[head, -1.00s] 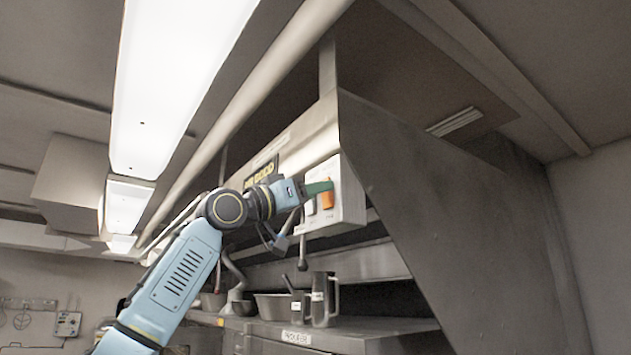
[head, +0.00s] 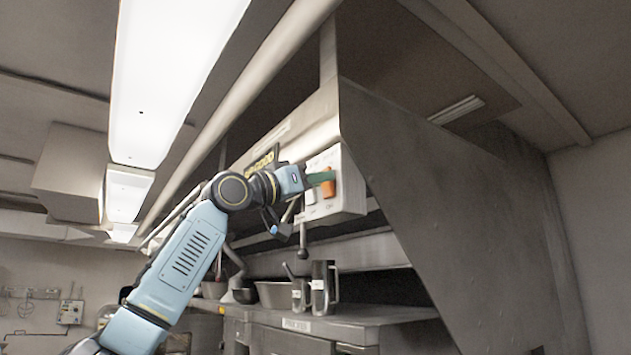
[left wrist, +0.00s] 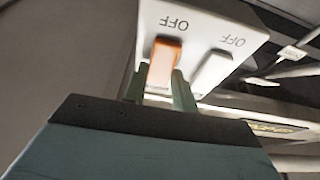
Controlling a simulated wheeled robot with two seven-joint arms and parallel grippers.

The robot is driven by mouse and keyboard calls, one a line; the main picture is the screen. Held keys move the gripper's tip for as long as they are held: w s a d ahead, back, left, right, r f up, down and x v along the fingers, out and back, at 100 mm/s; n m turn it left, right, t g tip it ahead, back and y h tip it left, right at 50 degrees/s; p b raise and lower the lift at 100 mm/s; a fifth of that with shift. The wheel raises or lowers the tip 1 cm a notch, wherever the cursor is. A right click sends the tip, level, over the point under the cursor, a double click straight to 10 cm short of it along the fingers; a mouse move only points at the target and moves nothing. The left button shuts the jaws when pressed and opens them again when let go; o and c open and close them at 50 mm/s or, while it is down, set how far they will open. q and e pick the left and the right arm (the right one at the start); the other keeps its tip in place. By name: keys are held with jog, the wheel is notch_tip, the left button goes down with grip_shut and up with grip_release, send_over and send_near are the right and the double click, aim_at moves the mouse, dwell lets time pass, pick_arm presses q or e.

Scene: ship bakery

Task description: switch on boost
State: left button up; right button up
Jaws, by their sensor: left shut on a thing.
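A white switch box (head: 346,200) sits on the front of the steel hood and carries an orange switch (head: 329,187) and a white switch (head: 311,196). The left wrist view shows the orange switch (left wrist: 163,64) and the white switch (left wrist: 212,72), each with "OFF" printed upside down in the picture beside it. My left gripper (head: 322,178) is at the orange switch. In the left wrist view its green fingers (left wrist: 160,92) stand on both sides of the orange switch, shut on it. No label reading boost is legible. My right gripper is not in view.
The sloping steel hood side (head: 430,190) stands right of the switch box. A round-ended lever (head: 303,240) hangs below the box. Metal jugs (head: 322,290) and a bowl (head: 274,294) stand on the steel counter below. A long ceiling lamp (head: 165,85) is overhead.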

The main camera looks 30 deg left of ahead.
pick_arm(q)
jog(key=g, duration=0.1)
jog(key=r+g, duration=0.1)
jog(key=shift+g+y, duration=0.3)
jog(key=shift+g, duration=0.1)
jog(key=shift+f, duration=0.1)
jog(key=o, duration=1)
